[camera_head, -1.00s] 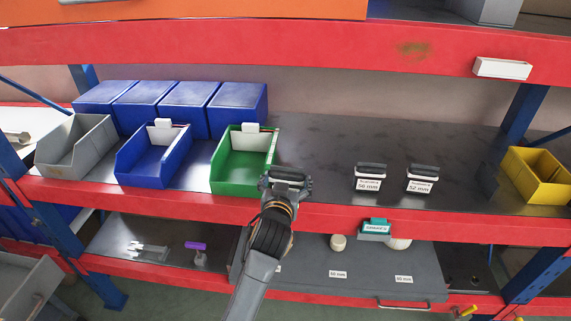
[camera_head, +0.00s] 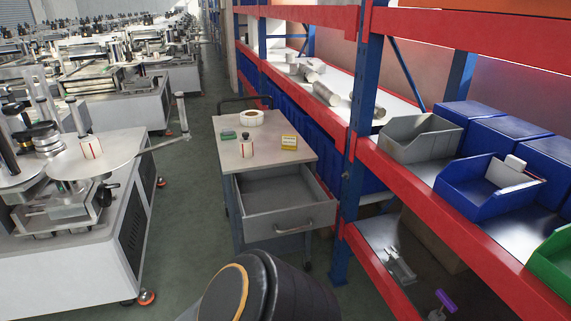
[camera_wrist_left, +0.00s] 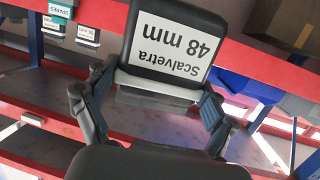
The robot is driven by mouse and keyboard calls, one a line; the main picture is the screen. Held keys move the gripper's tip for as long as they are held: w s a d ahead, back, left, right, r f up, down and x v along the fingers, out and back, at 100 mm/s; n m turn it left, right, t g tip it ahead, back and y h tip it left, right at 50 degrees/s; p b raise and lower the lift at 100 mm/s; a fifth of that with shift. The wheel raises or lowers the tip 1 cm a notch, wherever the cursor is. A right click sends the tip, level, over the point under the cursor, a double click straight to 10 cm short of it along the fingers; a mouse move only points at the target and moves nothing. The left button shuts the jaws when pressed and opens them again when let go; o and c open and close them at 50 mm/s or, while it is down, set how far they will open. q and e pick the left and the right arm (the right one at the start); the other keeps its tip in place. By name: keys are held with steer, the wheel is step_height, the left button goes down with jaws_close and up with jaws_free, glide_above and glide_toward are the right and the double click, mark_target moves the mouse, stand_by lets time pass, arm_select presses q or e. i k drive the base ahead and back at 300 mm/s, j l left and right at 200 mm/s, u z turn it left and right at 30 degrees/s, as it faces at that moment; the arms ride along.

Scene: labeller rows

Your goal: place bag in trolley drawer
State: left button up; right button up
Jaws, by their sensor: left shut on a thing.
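My left gripper (camera_wrist_left: 157,86) is shut on a black bag (camera_wrist_left: 145,35) with a white label reading "Scalvetra 48 mm", seen upside down in the left wrist view. In the head view a thick dark part of my arm with an orange ring shows at the bottom edge; the gripper and the bag are out of that view. The grey trolley (camera_head: 230,180) stands mid-picture beside the shelving. Its top drawer (camera_head: 272,186) is pulled open towards me and looks empty. My right gripper is in neither view.
On the trolley top lie a white roll (camera_head: 252,117), a green item (camera_head: 228,134), a small labelled bottle (camera_head: 246,148) and a yellow box (camera_head: 289,142). The red and blue shelving (camera_head: 352,150) stands close on the right. Labelling machines (camera_head: 70,240) line the left, with open floor between.

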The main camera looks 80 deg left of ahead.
mark_target(281, 193)
steer(key=i+j+u, duration=0.1)
steer(key=j+u, duration=0.3)
steer(key=i+j+u, duration=0.15)
steer(key=u, duration=0.3)
steer(key=i+j+u, duration=0.2)
steer(key=j+u, duration=0.2)
steer(key=i+j+u, duration=0.15)
steer(key=u, duration=0.25)
